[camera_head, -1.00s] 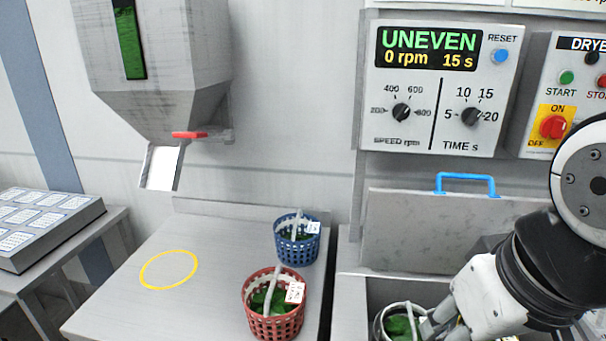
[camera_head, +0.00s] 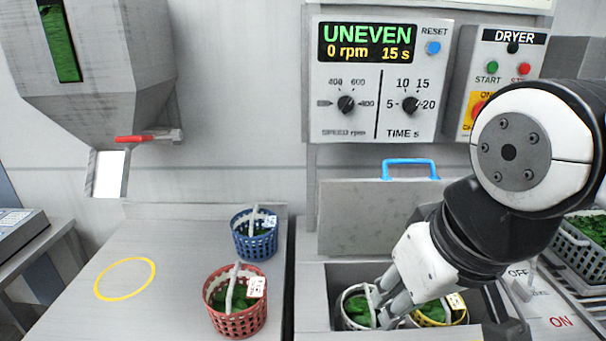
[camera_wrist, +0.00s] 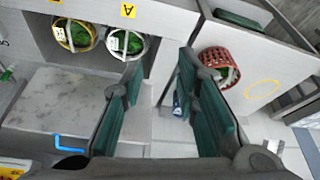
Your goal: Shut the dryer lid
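The dryer lid (camera_head: 365,215) is a grey panel standing open and upright behind the dryer opening, with a blue handle (camera_head: 410,162) on its top edge. In the wrist view the lid (camera_wrist: 85,100) and its blue handle (camera_wrist: 68,144) lie at the lower left. My gripper (camera_head: 385,303) is low over the dryer opening in front of the lid, apart from the handle. Its two teal-padded fingers (camera_wrist: 162,68) are spread with nothing between them. Inside the dryer are a white-rimmed basket (camera_head: 352,310) and a yellow basket (camera_head: 457,318), both with greens; my gripper partly covers them.
A red basket (camera_head: 235,322) and a blue basket (camera_head: 252,245) stand on the left counter (camera_head: 190,250), beside a yellow ring (camera_head: 125,279). The control panel (camera_head: 325,115) reads UNEVEN, 0 rpm, 15 s. A grey crate of greens (camera_head: 585,250) is at the right.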

